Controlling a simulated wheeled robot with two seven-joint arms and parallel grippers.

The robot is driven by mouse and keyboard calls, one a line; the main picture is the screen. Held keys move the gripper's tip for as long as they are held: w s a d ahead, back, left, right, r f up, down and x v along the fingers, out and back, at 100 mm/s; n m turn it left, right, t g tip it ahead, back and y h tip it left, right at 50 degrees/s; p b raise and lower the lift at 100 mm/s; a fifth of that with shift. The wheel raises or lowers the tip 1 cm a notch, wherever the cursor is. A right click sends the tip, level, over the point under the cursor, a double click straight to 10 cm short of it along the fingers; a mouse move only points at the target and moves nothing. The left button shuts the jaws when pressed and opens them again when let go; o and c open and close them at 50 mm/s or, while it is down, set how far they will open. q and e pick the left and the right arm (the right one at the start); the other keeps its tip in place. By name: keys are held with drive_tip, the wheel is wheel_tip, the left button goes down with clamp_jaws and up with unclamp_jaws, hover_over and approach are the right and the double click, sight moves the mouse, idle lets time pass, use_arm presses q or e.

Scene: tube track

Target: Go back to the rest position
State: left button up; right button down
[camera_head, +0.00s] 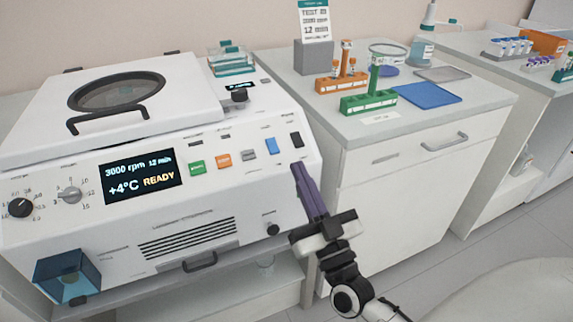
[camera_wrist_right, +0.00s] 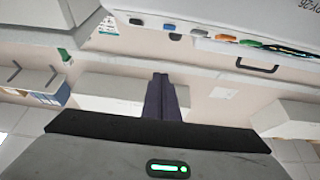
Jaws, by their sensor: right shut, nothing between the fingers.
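My right gripper (camera_head: 301,178) is shut and empty, its long purple-grey fingers pressed together. In the head view the fingertips appear over the right end of the centrifuge's front panel, just below the black switch (camera_head: 296,139). I cannot tell whether they touch the panel. In the right wrist view the shut fingers (camera_wrist_right: 161,85) point away from the camera, with nothing between them. The white centrifuge (camera_head: 225,240) has its lid (camera_head: 170,70) down, and its display (camera_head: 140,175) reads 3000 rpm, 12 min, +4°C READY. My left gripper is not in view.
A white cabinet (camera_head: 400,205) stands right of the centrifuge. On it are an orange rack (camera_head: 342,82), a green rack (camera_head: 368,102), a blue mat (camera_head: 427,95) and a sign (camera_head: 314,20). A blue box (camera_head: 68,277) juts from the lower left front. Floor is open at the lower right.

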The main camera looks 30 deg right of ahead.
drive_tip(key=s+a+f+n+g+y+p, duration=0.1)
drive_tip(key=s+a+f+n+g+y, duration=0.15)
drive_tip(key=a+f+y, duration=0.35)
drive_tip(key=s+a+f+n+g+y, duration=0.1)
drive_tip(key=a+f+n+g, duration=0.1)
drive_tip(key=a+f+g, duration=0.45)
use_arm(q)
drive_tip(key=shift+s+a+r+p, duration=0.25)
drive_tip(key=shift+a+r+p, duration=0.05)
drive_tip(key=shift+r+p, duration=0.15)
use_arm(e)
drive_tip(key=s+a+f+g, duration=0.3)
drive_tip(key=s+f+g, duration=0.2)
drive_tip(key=s+f, duration=0.8)
wheel_tip(320, 180, down, 3)
drive_tip(key=shift+s+f, duration=0.1)
drive_tip(key=shift+s, duration=0.05)
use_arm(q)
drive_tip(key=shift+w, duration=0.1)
